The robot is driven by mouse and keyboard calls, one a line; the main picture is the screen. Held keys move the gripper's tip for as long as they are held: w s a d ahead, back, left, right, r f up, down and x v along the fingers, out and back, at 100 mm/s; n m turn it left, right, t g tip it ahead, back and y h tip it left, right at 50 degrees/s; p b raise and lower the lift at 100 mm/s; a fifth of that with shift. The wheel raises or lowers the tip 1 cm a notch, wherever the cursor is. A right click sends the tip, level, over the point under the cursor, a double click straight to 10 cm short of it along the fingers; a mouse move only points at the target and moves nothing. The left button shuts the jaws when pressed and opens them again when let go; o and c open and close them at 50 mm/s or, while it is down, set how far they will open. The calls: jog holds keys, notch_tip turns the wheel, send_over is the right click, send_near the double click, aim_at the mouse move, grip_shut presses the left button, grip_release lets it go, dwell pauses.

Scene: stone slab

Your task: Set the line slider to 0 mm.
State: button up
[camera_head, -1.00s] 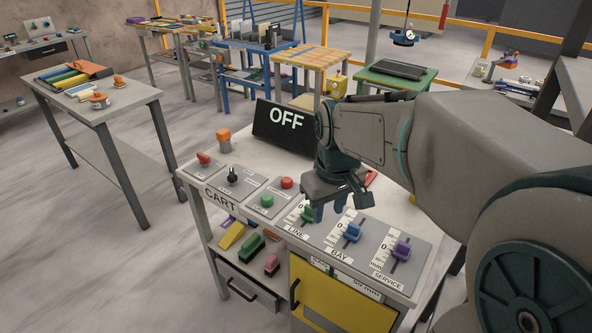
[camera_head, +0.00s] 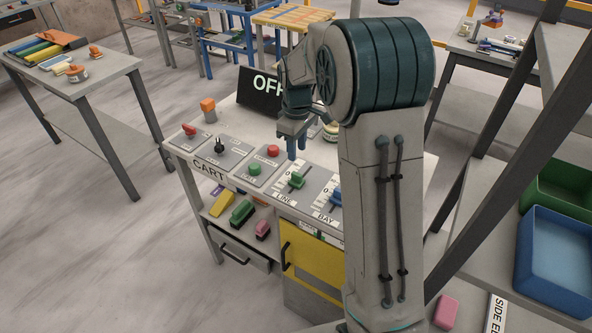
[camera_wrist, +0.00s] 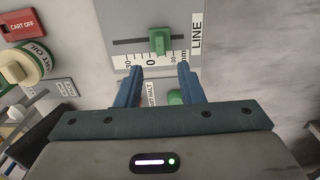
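The line slider has a green knob (camera_head: 296,180) on a grey panel marked LINE, at the near side of the bench. In the wrist view the knob (camera_wrist: 159,40) sits in its slot slightly right of the 0 mark, toward the 30 at the label end. My gripper (camera_head: 297,152) is just behind and above the knob in the head view. In the wrist view its two blue fingers (camera_wrist: 159,74) are open, with nothing between the tips. They point toward the slider, apart from the knob. The display (camera_head: 260,90) reads OFF, partly hidden by my arm.
A green button (camera_head: 254,170) and a red button (camera_head: 273,151) are on the left. A jar (camera_head: 331,131) stands behind. The service slider is hidden.

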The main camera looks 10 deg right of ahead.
aim_at(297, 174)
notch_tip(297, 174, down, 9)
jog(key=shift+f+p, duration=0.2)
jog(key=shift+p, duration=0.35)
grip_shut()
